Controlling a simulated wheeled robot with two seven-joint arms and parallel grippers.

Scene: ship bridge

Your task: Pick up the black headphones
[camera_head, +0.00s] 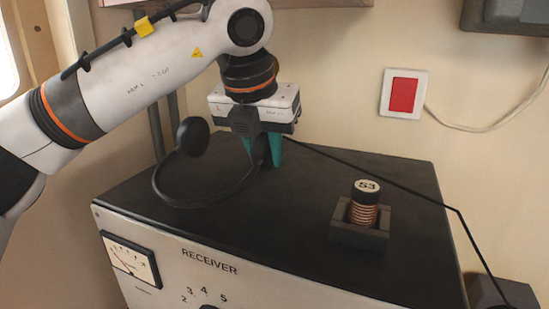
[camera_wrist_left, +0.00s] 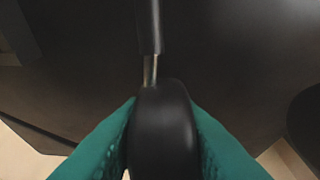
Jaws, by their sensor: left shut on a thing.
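The black headphones (camera_head: 205,199) are at the back left of the receiver's dark top in the head view. One ear cup (camera_head: 193,136) stands up at the left, and the headband curves low toward the front. My left gripper (camera_head: 263,155), with teal fingers, comes down from above and is shut on the other ear cup. In the left wrist view that ear cup (camera_wrist_left: 162,135) sits between the two teal fingers, with a metal stem and black band running up from it. I cannot tell whether the headphones touch the top. My right gripper is not in view.
The receiver (camera_head: 300,190) has a gauge (camera_head: 130,260) on its front. A thin dark line crosses the top. A red wall panel (camera_head: 403,95) is behind. The middle of the top is clear.

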